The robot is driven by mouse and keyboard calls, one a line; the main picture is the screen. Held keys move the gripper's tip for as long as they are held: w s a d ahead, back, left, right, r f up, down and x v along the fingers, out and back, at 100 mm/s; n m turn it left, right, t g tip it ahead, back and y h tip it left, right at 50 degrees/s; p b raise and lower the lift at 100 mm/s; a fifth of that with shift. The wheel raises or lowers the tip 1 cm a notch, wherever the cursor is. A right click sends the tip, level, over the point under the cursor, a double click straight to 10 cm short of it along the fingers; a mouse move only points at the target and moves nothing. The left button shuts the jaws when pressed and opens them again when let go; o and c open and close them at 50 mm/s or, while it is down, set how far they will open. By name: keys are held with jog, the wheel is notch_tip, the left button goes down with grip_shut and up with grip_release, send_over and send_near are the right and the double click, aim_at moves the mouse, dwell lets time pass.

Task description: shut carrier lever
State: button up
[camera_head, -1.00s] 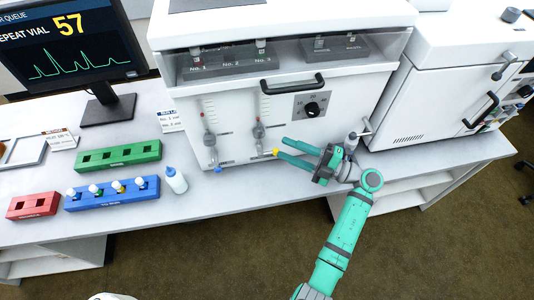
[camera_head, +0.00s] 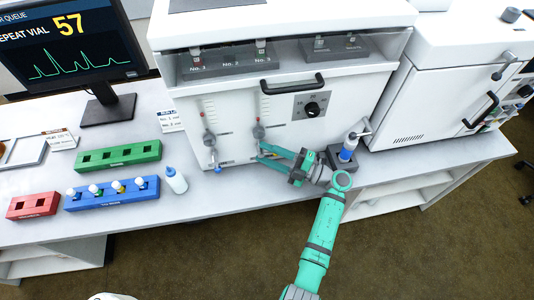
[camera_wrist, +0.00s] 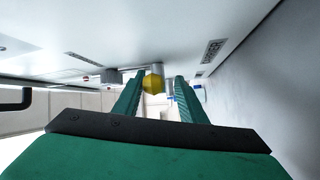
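Two flow gauges with levers are on the white instrument's front: the left one (camera_head: 209,137) ends in a blue tip, and the right one (camera_head: 258,131) has a yellow tip. My gripper (camera_head: 262,152) reaches in from the right at the foot of the right gauge. In the wrist view, the yellow tip (camera_wrist: 153,82) sits between my two spread fingers (camera_wrist: 161,80), closer to the left finger. The fingers look apart, with a gap around it. In the head view, the fingers largely hide the yellow tip.
A black handle (camera_head: 292,84) and a dial (camera_head: 312,108) are above my gripper. A blue-and-white vial (camera_head: 348,148) stands in a dark holder right of my wrist. A white bottle (camera_head: 175,180), a blue rack (camera_head: 112,194) and a green rack (camera_head: 118,156) are on the left.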

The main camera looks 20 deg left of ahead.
jog(key=shift+a, duration=0.1)
grip_shut()
jog(key=c, duration=0.9)
grip_release()
jog(key=n+h, duration=0.1)
jog(key=h, duration=0.1)
jog(key=shift+r+n+h, duration=0.15)
jog(key=shift+n+h, duration=0.25)
jog(key=o, duration=0.9)
